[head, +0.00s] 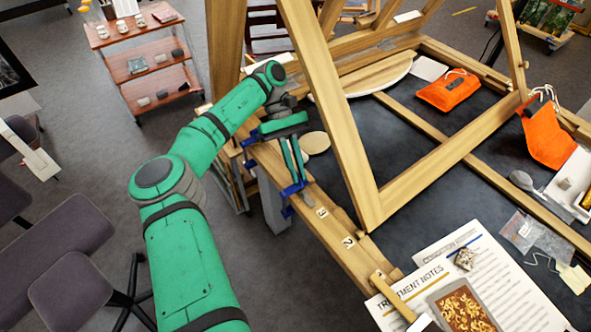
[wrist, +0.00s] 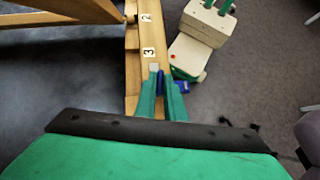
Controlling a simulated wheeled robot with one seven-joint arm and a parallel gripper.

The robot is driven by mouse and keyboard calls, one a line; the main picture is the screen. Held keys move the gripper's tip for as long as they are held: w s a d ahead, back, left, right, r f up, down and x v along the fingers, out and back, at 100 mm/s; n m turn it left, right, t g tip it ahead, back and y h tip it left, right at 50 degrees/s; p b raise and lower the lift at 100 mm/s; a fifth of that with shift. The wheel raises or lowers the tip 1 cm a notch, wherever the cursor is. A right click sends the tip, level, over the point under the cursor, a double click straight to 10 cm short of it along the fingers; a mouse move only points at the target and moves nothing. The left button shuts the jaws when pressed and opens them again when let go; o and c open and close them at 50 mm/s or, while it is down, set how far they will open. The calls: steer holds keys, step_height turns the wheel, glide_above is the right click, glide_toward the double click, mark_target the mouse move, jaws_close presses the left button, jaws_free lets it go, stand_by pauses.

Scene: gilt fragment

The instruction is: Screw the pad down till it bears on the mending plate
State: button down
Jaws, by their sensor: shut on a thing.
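A blue clamp (head: 291,190) is at the edge of the wooden frame, beside the numeral 3. Its blue parts also show in the wrist view (wrist: 182,87), between and beside my fingers. My gripper (head: 297,178) reaches down to the clamp from above, with its green fingers shut on a blue part of it. In the wrist view the fingers (wrist: 162,92) point at the wooden rail. A small pale block or plate (wrist: 154,67) shows just beyond the fingertips; I cannot tell whether it is the mending plate. The pad and its contact are hidden.
A wooden upright (head: 335,110) of the frame slants close to the right of my gripper. Numbered tags run along the rail (head: 335,238). Treatment notes (head: 470,275) and orange pouches (head: 449,90) lie on the dark table.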

steer(key=shift+d+m+g+y, duration=0.1)
steer(key=shift+m+g+y, duration=0.3)
steer(key=shift+m+y, duration=1)
steer(key=shift+m, duration=0.3)
steer(key=c, duration=1.9)
jaws_free()
steer(key=shift+o, duration=0.2)
steer(key=shift+w+d, duration=0.1)
